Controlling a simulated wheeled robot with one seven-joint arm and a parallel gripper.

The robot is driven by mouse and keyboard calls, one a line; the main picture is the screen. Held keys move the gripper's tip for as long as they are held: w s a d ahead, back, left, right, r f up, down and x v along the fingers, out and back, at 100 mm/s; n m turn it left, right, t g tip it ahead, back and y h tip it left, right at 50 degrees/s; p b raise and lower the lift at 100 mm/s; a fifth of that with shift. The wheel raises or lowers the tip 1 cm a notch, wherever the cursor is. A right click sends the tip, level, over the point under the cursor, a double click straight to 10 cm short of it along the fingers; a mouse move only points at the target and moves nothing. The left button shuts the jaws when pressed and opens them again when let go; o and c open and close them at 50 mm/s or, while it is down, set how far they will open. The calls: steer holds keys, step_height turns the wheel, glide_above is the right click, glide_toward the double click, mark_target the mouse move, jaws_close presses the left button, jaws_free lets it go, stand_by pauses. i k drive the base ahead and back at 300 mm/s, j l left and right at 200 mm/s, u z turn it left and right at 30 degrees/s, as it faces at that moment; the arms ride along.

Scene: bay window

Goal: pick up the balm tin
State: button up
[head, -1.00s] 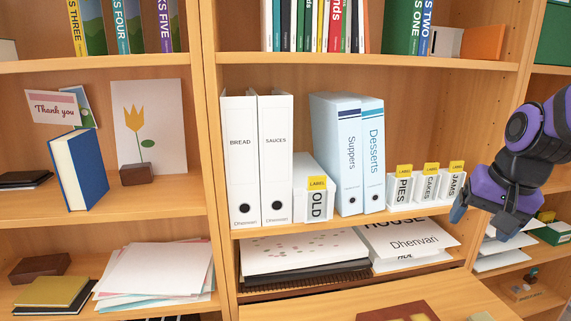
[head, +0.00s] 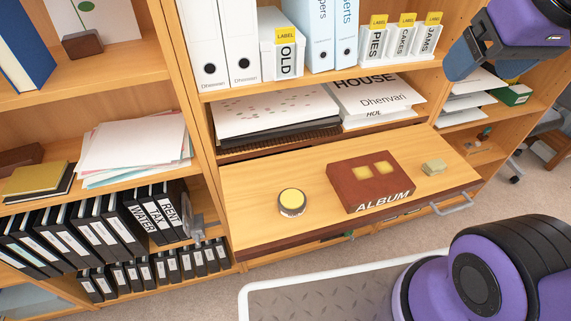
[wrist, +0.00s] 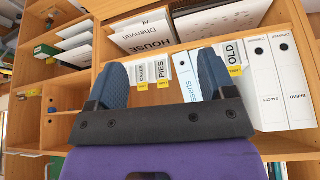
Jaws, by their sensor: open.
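The balm tin (head: 292,203) is a small round tin with a yellow top and a dark side with a pale band. It stands on the left part of the wooden desk surface (head: 250,172), apart from other things. My gripper shows in the wrist view (wrist: 160,84) with its two blue fingers spread and nothing between them. It faces the shelf of folders, seen upside down. In the head view part of my gripper shows at the upper right, well away from the tin. The tin is not in the wrist view.
A brown album (head: 345,190) lies right of the tin, with a small pale block (head: 433,167) beyond it. Paper stacks (head: 275,112) fill the shelf behind. Black binders (head: 100,235) stand at lower left. The wood around the tin is clear.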

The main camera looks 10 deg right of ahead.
mark_target(291, 202)
steer(key=k+j+u, duration=0.15)
steer(key=u, duration=0.25)
steer(key=k+j+u, duration=0.25)
steer(key=u, duration=0.15)
steer(key=k+j, duration=0.05)
steer(key=k, duration=0.05)
